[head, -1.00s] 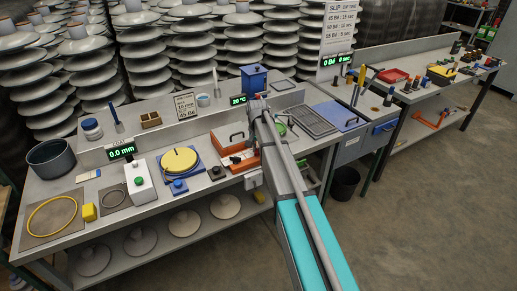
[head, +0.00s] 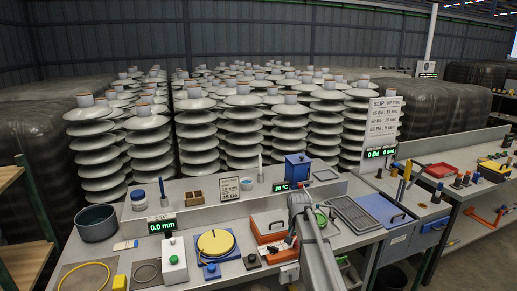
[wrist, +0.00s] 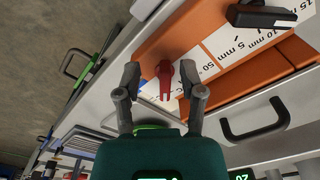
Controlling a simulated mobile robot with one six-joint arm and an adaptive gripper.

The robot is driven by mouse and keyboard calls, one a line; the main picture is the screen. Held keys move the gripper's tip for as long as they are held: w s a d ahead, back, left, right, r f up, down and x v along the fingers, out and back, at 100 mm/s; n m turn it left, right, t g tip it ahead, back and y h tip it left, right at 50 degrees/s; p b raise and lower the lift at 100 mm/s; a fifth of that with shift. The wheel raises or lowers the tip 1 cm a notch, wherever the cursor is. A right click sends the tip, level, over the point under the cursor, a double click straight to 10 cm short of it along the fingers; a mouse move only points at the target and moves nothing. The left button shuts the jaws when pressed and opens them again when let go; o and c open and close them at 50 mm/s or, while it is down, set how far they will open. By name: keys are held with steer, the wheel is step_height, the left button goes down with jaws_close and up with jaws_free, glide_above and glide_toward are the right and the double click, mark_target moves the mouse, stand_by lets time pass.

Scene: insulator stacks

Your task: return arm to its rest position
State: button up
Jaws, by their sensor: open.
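My gripper (wrist: 160,76) is open in the wrist view, its two dark fingers spread apart. A small red part (wrist: 165,82) shows between the fingertips, against an orange box (wrist: 182,42) with white labels; I cannot tell whether it is touched. Nothing is visibly held. In the head view my grey arm (head: 318,252) reaches over the bench, its upper end beside the orange box (head: 268,222). My gripper cannot be made out clearly there.
A second bench is at the right.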

steer(key=s+r+n+p, duration=0.1)
steer(key=s+r+n, duration=0.1)
steer(key=s, duration=1.1)
steer(key=s+d+r+n+p, duration=0.1)
steer(key=s+r+n+p, duration=0.1)
steer(key=s, duration=1.1)
steer(key=shift+s+d+n+p, duration=0.2)
steer(key=shift+s+n+p, duration=0.1)
steer(key=shift+s+n, duration=0.1)
steer(key=shift+w, duration=0.1)
